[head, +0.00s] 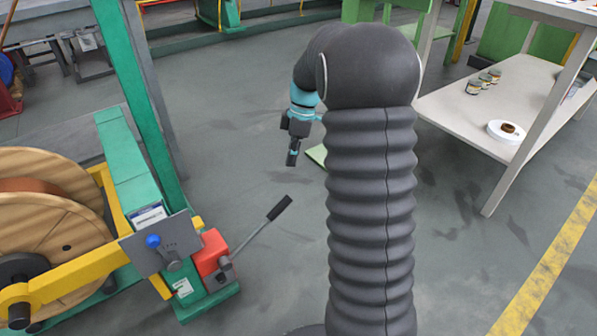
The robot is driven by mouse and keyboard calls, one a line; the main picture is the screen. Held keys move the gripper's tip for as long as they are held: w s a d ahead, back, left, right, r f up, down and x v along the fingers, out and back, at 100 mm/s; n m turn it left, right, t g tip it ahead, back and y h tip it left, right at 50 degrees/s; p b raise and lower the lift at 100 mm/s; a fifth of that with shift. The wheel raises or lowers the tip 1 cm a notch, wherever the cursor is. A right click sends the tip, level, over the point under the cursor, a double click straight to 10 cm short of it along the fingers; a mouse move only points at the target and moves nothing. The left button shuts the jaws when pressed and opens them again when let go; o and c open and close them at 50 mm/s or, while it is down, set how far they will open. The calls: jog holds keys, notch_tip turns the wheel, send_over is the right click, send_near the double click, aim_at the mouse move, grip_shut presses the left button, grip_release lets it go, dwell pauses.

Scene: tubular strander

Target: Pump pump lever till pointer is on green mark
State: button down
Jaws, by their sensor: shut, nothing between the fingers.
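The pump lever (262,223) is a thin grey rod with a black grip, slanting up to the right from a red pump block (211,254) at the foot of the green stand. A grey plate (163,243) with a blue knob (153,241) sits just left of the block. I cannot make out a pointer or a green mark. My gripper (292,160) is shut and empty, pointing down. In the picture it is above the lever's black grip and apart from it. My arm's dark ribbed sleeve hides part of the floor to the right.
A wooden reel (45,215) in a yellow and green frame stands at the left. A green post (138,90) rises beside it. A white shelf table (490,105) with small jars and a tape roll is at the right. The floor around the lever is clear.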

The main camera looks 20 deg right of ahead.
jog(key=s+a+r+m+t+h, duration=0.1)
jog(key=s+a+r+m, duration=0.25)
jog(key=s+r, duration=0.3)
jog(key=s+a+r+m+t+h, duration=0.1)
jog(key=s+m, duration=0.4)
jog(key=s, duration=0.5)
jog(key=s+a+r+m+t, duration=0.3)
jog(key=s+a+m+t, duration=0.1)
jog(key=s, duration=0.7)
jog(key=shift+s+a+m+t+h, duration=0.2)
jog(key=shift+a+m+t+h, duration=0.15)
jog(key=shift+a+m, duration=0.45)
jog(key=shift+a, duration=0.15)
